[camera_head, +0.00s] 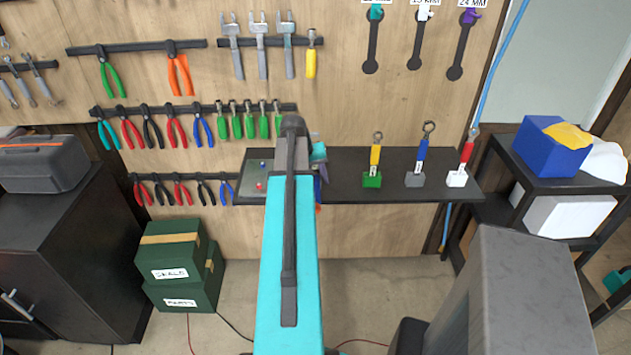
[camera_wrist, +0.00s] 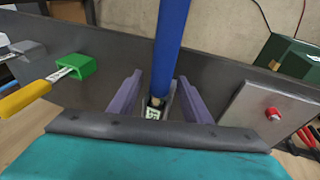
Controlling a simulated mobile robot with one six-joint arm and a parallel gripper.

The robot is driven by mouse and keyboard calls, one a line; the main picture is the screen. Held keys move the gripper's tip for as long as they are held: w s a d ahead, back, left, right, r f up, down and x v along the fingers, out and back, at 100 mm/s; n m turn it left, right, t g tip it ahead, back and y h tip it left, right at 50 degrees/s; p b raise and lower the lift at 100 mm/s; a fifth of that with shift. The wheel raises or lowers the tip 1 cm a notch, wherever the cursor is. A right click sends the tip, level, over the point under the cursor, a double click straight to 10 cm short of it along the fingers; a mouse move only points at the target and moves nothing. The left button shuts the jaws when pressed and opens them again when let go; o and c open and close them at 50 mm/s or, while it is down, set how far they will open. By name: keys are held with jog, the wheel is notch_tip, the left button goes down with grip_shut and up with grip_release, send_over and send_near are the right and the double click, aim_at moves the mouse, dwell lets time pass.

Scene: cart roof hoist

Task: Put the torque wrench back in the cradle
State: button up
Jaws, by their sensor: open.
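A blue rod (camera_wrist: 170,45), which looks like the handle of the torque wrench, runs down from the top edge of the wrist view. Its lower end, with a small numbered tag (camera_wrist: 153,113), lies between the two purple fingers of my gripper (camera_wrist: 160,100). The fingers are open, with a visible gap on each side of the rod. The rod's other end is out of view. I cannot tell whether the lower end sits in a cradle. In the head view, my arm hides most of this spot; my gripper (camera_head: 319,172) shows only partly at the shelf's left half.
The dark shelf (camera_head: 345,172) also holds a yellow-handled wrench (camera_head: 376,153) in a green block, a blue-handled one (camera_head: 422,150) in a grey block, and a red-handled one (camera_head: 467,152) in a white block. A button plate (camera_head: 250,178) lies at its left end. Tools hang behind.

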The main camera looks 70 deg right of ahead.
jog(key=b+v, duration=0.3)
jog(key=v, duration=1)
jog(key=shift+w, duration=0.15)
dwell(0.6)
